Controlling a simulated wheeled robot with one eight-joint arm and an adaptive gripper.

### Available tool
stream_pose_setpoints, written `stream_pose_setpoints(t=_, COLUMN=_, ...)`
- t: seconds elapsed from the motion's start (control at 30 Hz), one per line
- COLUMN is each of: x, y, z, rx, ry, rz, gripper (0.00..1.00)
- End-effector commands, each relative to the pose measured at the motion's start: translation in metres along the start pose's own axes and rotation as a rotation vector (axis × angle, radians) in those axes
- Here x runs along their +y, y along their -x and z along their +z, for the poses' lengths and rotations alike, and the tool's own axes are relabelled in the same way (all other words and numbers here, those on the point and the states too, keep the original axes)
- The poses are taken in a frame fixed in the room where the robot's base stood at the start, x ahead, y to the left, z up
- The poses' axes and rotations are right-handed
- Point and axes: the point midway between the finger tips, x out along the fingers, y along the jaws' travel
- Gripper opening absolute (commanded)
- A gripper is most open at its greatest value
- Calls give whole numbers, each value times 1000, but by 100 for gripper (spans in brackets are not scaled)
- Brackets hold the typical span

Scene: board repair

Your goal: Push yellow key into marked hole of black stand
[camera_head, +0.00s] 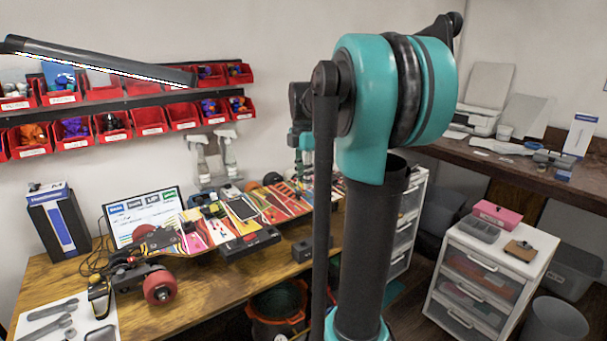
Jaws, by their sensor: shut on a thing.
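My gripper (304,172) is small and far off at the end of my teal arm, pointing down over the right part of the long colourful board (215,226). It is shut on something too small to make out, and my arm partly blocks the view. I cannot pick out the yellow key. A low black block (250,244) lies at the front edge of the board, and a smaller dark block (302,251) lies to its right. I cannot tell which, if either, is the black stand, and no marked hole is visible.
The board lies on a wooden table (190,305), with a red wheel (160,287) at its left end. A screen (143,213) and spray bottles (228,156) stand behind. Red bins (152,121) hang on the wall. White drawers (480,283) stand right.

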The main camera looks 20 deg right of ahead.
Motion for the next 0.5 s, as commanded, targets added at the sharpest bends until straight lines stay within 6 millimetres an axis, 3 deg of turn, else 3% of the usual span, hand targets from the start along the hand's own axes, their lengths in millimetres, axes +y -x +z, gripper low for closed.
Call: stream_pose_setpoints(t=0.5, x=0, y=-28, z=0, rx=0, ry=0, rz=0, gripper=0)
